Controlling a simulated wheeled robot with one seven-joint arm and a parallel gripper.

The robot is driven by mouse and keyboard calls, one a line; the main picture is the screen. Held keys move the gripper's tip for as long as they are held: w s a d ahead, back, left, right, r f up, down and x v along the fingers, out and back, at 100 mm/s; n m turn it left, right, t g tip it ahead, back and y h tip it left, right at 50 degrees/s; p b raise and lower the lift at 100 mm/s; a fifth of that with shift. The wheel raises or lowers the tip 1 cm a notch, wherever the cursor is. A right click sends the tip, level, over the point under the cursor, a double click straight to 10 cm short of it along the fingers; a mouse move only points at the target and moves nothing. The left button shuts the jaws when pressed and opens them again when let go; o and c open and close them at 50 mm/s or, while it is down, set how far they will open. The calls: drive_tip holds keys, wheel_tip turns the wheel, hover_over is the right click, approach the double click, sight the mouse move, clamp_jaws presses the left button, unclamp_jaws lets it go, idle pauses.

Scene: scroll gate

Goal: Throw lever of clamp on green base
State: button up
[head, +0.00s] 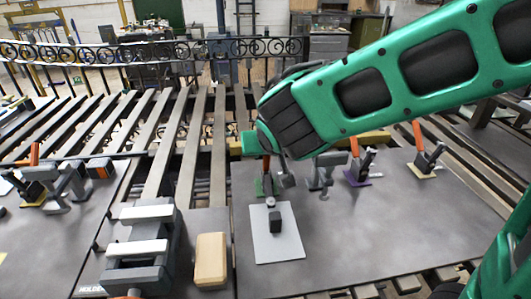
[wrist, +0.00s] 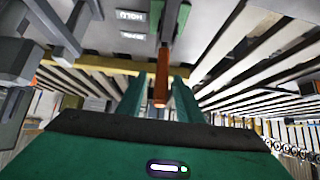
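The clamp with the orange lever (wrist: 161,78) is in the wrist view. Its lever stands between my gripper's (wrist: 158,84) two green fingers, with a gap visible on both sides. My gripper is open around the lever, and I see no clear contact. In the head view the same lever (head: 266,167) shows just below my wrist. A small green base (head: 262,187) shows beneath it, at the back left of the right-hand table panel. My arm and wrist hide much of this clamp and my fingertips in the head view.
A grey plate with a black knob (head: 262,247) lies in front of the clamp. To the right stand a grey clamp (head: 326,172), a clamp on a purple base (head: 357,179) and one on a yellow base (head: 421,171). A wooden block (head: 210,260) lies front left.

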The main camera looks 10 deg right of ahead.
drive_tip(key=v, duration=0.9)
